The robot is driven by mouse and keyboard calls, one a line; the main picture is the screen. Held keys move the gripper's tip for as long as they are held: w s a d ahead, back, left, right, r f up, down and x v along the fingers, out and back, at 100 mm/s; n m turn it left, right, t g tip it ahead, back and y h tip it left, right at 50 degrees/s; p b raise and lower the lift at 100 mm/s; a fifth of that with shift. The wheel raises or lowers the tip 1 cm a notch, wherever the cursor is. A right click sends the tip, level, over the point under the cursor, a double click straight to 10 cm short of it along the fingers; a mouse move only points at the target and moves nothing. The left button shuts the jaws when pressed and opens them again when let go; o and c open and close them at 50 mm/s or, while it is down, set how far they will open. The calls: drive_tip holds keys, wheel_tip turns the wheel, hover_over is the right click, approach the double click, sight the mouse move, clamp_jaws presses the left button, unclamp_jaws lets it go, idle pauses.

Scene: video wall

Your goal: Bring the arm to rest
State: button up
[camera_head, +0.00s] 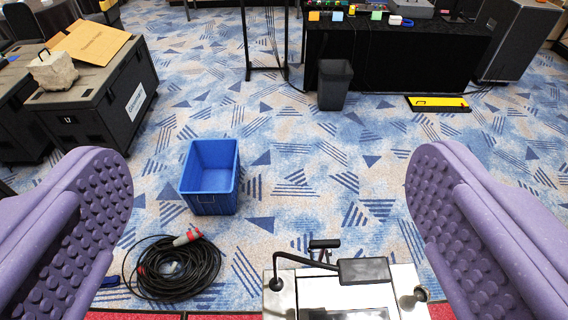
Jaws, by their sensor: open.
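My gripper (270,215) shows its two purple, studded fingers at the left and right edges of the head camera view. The fingers stand wide apart, and nothing is held between them. Below and beyond the gap lies a patterned blue and beige carpet (300,130). The rest of my arm cannot be made out in this view.
A blue bin (209,203) and a coiled black cable (172,268) are on the carpet. A silvery machine (345,290) stands at the bottom. Dark cases (95,105) are at left. A black-draped table (400,55) and dark waste bin (335,84) stand behind.

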wheel_tip(320, 180, down, 18)
drive_tip(key=b, duration=1.7)
drive_tip(key=shift+b, duration=0.4)
drive_tip(key=shift+f, duration=0.1)
